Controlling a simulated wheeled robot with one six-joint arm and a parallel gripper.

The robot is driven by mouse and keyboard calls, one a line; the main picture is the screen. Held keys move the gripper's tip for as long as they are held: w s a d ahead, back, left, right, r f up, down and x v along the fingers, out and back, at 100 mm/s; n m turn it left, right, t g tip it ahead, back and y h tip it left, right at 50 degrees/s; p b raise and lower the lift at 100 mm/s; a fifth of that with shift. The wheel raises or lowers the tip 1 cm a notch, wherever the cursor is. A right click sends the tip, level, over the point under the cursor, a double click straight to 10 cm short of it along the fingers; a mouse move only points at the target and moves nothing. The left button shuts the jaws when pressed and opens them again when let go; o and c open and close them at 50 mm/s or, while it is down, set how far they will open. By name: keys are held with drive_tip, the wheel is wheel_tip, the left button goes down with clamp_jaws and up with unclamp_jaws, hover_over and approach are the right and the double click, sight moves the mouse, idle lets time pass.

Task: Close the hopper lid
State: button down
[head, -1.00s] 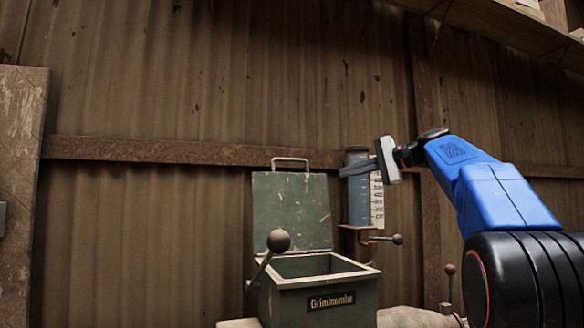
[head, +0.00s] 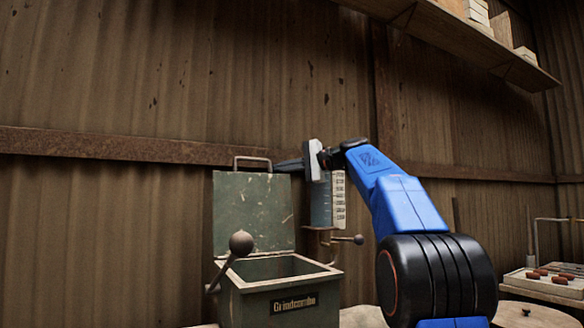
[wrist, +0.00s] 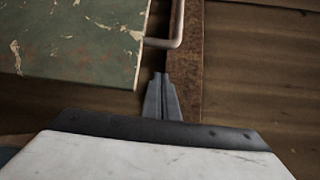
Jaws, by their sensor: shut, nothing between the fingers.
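The green hopper lid (head: 252,215) stands open and upright at the back of the hopper box (head: 281,301), with a metal handle (head: 253,161) on its top edge. The box is open at the top and carries a "Grimdcombe"-like label. My gripper (head: 280,167) is shut and empty, pointing left, at the lid's upper right corner near the handle. In the wrist view the fingers (wrist: 160,88) are together just beside the lid's edge (wrist: 85,35) and below the handle bend (wrist: 174,42). I cannot tell whether they touch it.
A ball-ended lever (head: 241,244) stands at the box's left front. A corrugated wall is behind. A tray (head: 545,285) with reddish pieces lies at far right.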

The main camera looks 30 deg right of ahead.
drive_tip(key=shift+s+a+r, duration=0.1)
drive_tip(key=shift+s+a, duration=0.2)
drive_tip(key=shift+s, duration=0.3)
drive_tip(key=shift+s+a+r, duration=0.15)
drive_tip(key=shift+s+a, duration=0.15)
drive_tip(key=shift+s, duration=0.3)
drive_tip(key=shift+s+a+r, duration=0.1)
drive_tip(key=shift+s+a, duration=0.2)
drive_tip(key=shift+s, duration=0.3)
drive_tip(key=shift+s, duration=0.15)
